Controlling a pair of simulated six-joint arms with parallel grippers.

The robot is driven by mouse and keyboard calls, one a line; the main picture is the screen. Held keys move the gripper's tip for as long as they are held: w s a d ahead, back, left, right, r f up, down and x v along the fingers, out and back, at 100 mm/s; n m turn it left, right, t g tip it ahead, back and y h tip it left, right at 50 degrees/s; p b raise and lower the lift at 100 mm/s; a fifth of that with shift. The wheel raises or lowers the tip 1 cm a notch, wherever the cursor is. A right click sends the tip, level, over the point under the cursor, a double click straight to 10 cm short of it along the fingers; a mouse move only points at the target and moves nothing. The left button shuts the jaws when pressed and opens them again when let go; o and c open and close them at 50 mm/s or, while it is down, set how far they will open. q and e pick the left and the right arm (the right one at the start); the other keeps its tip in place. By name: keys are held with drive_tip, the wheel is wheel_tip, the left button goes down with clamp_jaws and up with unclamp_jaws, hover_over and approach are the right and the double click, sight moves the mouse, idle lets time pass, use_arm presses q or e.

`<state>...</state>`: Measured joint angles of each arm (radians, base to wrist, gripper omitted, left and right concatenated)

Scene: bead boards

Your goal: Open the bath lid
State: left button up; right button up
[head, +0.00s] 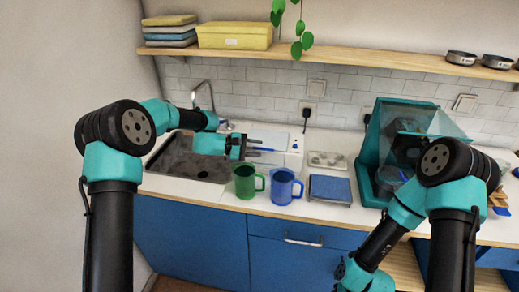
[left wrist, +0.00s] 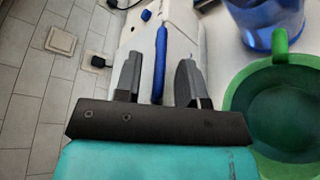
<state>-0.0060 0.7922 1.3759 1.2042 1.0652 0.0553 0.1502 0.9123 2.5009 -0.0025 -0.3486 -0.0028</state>
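The bath is a white box (head: 294,160) on the counter behind the mugs, with a pale top that looks closed. A thin blue bar (left wrist: 161,52) lies along it in the left wrist view, and a small blue knob (left wrist: 146,15) sits beyond. My left gripper (head: 268,149) is at the left side of the bath. Its two dark fingers (left wrist: 158,80) are apart in the left wrist view, with the blue bar between them and a gap on each side. My right gripper is low at the bottom of the head view, and its fingers cannot be made out.
A green mug (head: 244,190) and a blue mug (head: 281,192) stand just in front of the bath, close to my left gripper. A dark sink (head: 175,160) is to the left. A blue-topped block (head: 330,189), a small tray (head: 326,160) and a teal machine (head: 367,160) are to the right.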

use_arm(q)
drive_tip(key=shift+w+d+f, duration=0.15)
drive_tip(key=shift+d, duration=0.55)
drive_tip(key=shift+c, duration=0.4)
clamp_jaws()
